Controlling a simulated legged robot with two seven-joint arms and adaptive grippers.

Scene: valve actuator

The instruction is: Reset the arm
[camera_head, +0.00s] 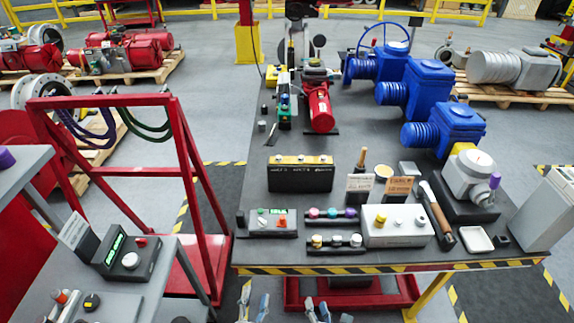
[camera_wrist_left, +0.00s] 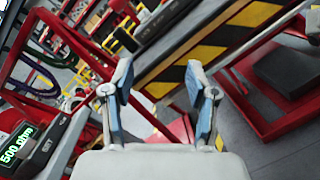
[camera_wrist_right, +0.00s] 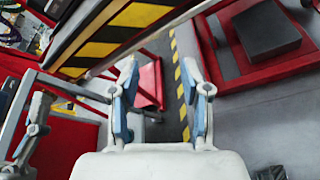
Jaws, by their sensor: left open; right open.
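My left gripper (camera_head: 253,304) is low at the front edge of the workbench in the head view. Its two blue-padded fingers stand apart with nothing between them in the left wrist view (camera_wrist_left: 160,84). My right gripper (camera_head: 318,311) is beside it to the right, also at the bottom edge. Its fingers are apart and empty in the right wrist view (camera_wrist_right: 160,80). Both grippers are in front of the striped bench edge and touch nothing that I can see. A grey-white valve actuator (camera_head: 468,174) sits on a dark base at the bench's right.
The bench (camera_head: 335,225) carries control boxes, a black box (camera_head: 300,174), blue actuators (camera_head: 443,128) and a red cylinder (camera_head: 320,107). A red frame (camera_head: 188,165) stands at the left, near a grey side table (camera_head: 140,285). Yellow-black striping (camera_head: 390,267) lines the bench front.

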